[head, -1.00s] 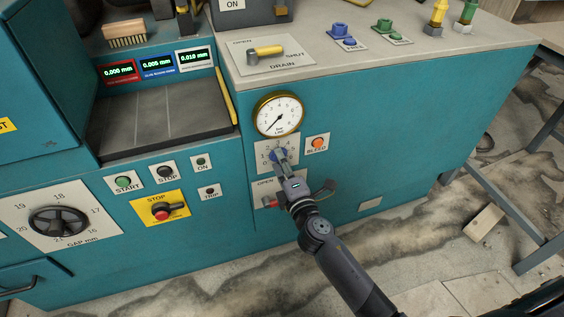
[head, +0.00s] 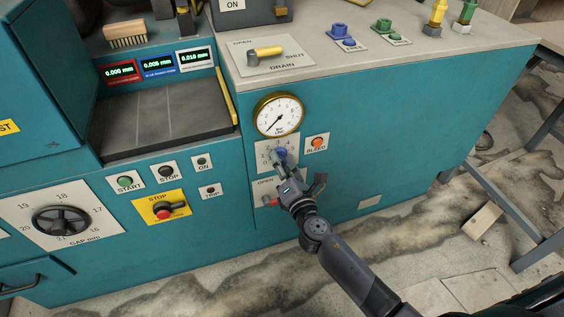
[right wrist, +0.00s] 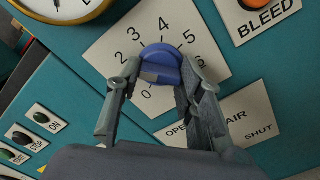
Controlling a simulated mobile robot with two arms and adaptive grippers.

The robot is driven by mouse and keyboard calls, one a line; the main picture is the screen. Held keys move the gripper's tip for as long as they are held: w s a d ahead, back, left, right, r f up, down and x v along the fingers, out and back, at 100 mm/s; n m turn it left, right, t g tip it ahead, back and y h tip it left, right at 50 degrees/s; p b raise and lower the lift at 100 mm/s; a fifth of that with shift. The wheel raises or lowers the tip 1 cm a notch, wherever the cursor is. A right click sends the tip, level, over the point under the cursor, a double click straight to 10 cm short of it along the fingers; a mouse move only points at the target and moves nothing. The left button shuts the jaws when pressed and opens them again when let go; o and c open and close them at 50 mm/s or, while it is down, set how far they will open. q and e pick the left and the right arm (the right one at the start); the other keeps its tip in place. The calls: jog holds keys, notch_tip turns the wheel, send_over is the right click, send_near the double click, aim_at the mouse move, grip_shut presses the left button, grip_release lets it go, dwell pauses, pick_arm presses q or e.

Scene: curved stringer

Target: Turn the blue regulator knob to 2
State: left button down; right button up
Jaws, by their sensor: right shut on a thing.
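The blue regulator knob (head: 281,155) sits on a white dial plate (head: 266,165) on the teal machine front, under the pressure gauge. In the right wrist view the knob (right wrist: 163,60) is ringed by the numbers 0 and 2 to 6; the 1 is hidden behind a finger. A pale patch shows on the knob's near side; I cannot tell which number the knob points to. My right gripper (head: 283,166) is shut on the knob, one finger on each side in the right wrist view (right wrist: 160,80). My left gripper is not in view.
The gauge (head: 279,115) has its needle pointing to the lower left. The orange BLEED button (head: 317,143) is close on the right. Below is the AIR valve plate (head: 264,185), partly hidden by my gripper. The STOP switch (head: 166,210) is farther left.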

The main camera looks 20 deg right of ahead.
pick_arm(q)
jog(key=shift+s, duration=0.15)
pick_arm(e)
jog(key=shift+f, duration=0.1)
jog(key=o, duration=1.2)
jog(key=shift+c, duration=0.2)
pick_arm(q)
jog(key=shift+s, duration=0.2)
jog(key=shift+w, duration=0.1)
pick_arm(e)
jog(key=s, duration=1.2)
jog(key=shift+d, duration=0.2)
